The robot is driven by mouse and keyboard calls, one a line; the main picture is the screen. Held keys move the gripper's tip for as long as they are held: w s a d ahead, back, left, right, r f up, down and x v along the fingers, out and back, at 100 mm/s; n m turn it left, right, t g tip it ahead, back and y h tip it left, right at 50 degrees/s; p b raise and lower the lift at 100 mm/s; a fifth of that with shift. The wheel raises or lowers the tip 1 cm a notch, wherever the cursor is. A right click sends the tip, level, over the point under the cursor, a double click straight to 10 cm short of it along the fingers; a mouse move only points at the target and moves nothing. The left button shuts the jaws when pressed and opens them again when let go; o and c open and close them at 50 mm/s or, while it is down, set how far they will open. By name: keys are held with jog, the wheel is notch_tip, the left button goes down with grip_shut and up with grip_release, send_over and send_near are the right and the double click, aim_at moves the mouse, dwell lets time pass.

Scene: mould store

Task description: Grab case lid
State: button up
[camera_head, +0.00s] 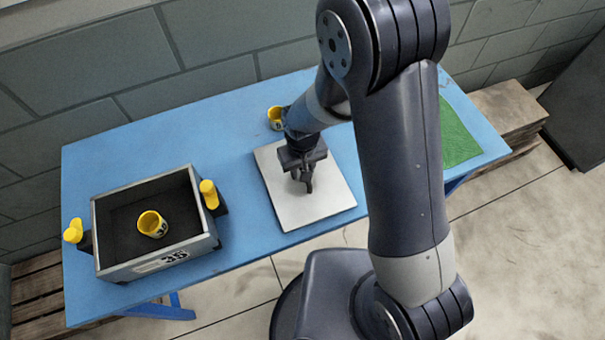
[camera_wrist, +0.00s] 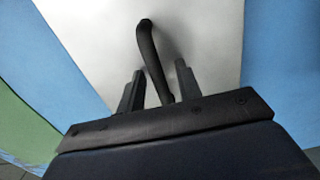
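The case lid (camera_head: 322,208) is a flat silver-grey plate lying on the blue table, and it also fills the upper middle of the wrist view (camera_wrist: 212,35). A curved black handle (camera_wrist: 149,48) rises from it. My gripper (camera_head: 303,170) is over the lid's middle. In the wrist view its two fingers (camera_wrist: 159,70) are apart, one on each side of the handle. A gap shows between the handle and the right finger; the left finger is close to the handle, and I cannot tell if they touch.
An open grey case (camera_head: 212,243) marked 35 stands at the left with yellow-topped clamps (camera_head: 209,194) and a yellow ring-like part (camera_head: 152,224) inside. Another yellow part (camera_head: 275,118) stands behind the lid. A green mat (camera_head: 458,140) lies at the right. The blue table (camera_head: 120,155) is bare between them.

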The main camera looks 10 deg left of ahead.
jog(key=shift+f, duration=0.15)
jog(key=shift+c, duration=0.3)
grip_shut()
